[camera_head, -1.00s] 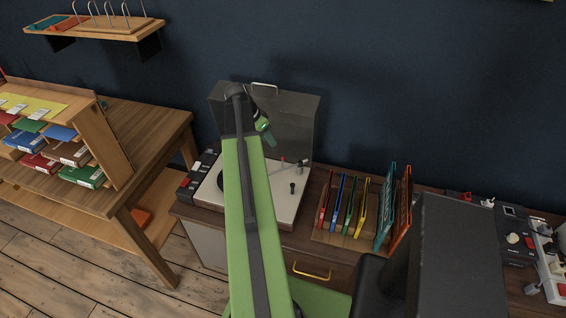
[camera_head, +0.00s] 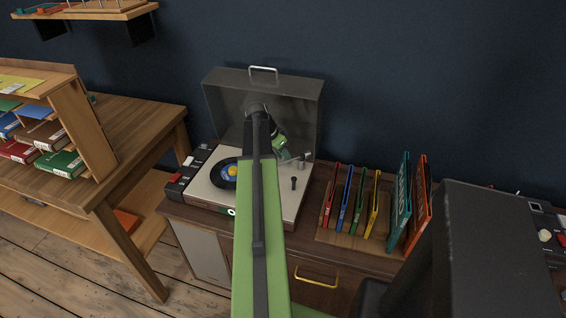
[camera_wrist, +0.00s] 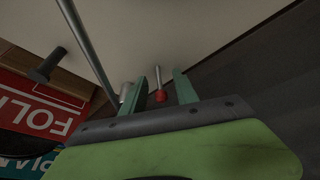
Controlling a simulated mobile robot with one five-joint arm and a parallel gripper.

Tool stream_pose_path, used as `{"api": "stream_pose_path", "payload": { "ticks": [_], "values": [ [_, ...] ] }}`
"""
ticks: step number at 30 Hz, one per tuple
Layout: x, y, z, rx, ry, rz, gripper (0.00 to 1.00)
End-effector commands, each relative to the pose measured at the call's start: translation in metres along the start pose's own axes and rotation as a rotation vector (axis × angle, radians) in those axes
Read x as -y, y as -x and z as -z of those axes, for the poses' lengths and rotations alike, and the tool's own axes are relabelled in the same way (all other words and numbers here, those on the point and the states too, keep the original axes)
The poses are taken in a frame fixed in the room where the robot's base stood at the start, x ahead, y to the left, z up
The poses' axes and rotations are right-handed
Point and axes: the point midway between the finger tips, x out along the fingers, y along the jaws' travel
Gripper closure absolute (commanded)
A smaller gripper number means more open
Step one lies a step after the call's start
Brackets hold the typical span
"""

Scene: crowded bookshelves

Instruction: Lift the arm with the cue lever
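The turntable (camera_head: 270,207) sits on the cabinet, with a black record (camera_head: 222,180) on its left part. My gripper (camera_head: 290,157) is over the back right part of the deck, beside the silver tonearm base (camera_head: 303,159). In the wrist view, the two green fingers of my gripper (camera_wrist: 160,92) are apart. A small lever with a red tip (camera_wrist: 161,96) shows between them; whether either finger touches it I cannot tell. The silver tonearm (camera_wrist: 88,45) runs at the left of the fingers, by a grey cylinder (camera_wrist: 125,91). The arm hides part of the deck.
The raised dark lid (camera_head: 222,100) stands behind the deck. A black knob (camera_head: 294,183) rises from the deck's right side. A wooden rack (camera_head: 350,236) of colourful upright cases stands to the right. A wooden desk (camera_head: 140,135) is at the left.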

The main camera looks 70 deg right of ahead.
Motion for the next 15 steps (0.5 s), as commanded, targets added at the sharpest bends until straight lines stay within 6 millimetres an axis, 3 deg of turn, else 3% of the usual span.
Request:
{"api": "stream_pose_path", "payload": {
  "ticks": [4,12,15],
  "values": [
    [-0.0002,0.0015,0.0006,0.0,0.0,0.0,0.64],
    [-0.0003,0.0015,0.0006,0.0,-0.001,0.0,0.98],
    [-0.0004,0.0014,0.0006,0.0,-0.001,0.0,1.0]
  ]
}}
